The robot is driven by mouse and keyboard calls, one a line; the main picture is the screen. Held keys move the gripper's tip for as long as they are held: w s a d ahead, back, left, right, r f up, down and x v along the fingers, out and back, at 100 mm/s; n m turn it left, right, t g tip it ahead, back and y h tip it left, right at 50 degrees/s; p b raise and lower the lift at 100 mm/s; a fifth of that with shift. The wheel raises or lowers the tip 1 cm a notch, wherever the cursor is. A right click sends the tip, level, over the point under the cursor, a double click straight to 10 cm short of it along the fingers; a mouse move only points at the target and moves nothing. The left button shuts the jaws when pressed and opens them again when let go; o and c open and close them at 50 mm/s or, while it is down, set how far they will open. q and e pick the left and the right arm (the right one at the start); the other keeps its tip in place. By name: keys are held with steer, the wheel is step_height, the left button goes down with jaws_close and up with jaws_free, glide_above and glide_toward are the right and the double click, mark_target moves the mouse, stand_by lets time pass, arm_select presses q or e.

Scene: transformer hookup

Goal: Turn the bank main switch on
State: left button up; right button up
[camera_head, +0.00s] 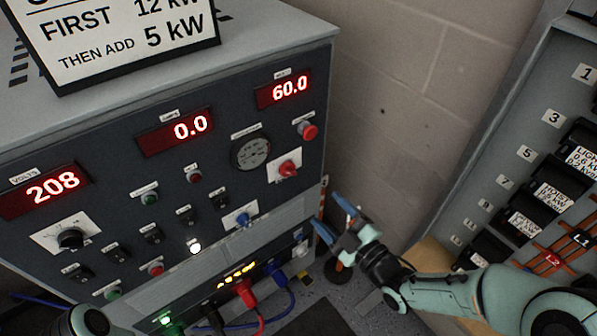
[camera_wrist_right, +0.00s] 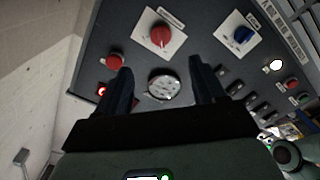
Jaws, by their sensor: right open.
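The grey load bank cabinet (camera_head: 100,210) fills the left of the head view. A red rotary switch (camera_head: 287,168) and a blue one (camera_head: 240,218) sit on white plates on its panel; their labels are too small to read, so I cannot tell which is the bank main. My right gripper (camera_head: 333,218) is open and empty, to the right of both switches and apart from the panel. In the right wrist view the red switch (camera_wrist_right: 161,36) lies ahead between the open fingers (camera_wrist_right: 160,68), and the blue switch (camera_wrist_right: 241,35) lies to its right. My left gripper is not seen.
Red displays read 208, 0.0 and 60.0. A round gauge (camera_head: 251,152) and a red mushroom button (camera_head: 307,130) sit near the red switch. Plugged cables (camera_head: 244,293) hang low. A breaker panel (camera_head: 530,150) stands at the right, with a gap between.

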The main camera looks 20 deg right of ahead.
mark_target(292, 174)
steer(key=p+x, duration=0.3)
steer(key=x, duration=1)
steer(key=shift+w+a, duration=0.1)
steer(key=shift+a, duration=0.05)
steer(key=shift+c, duration=0.3)
steer(key=c, duration=1)
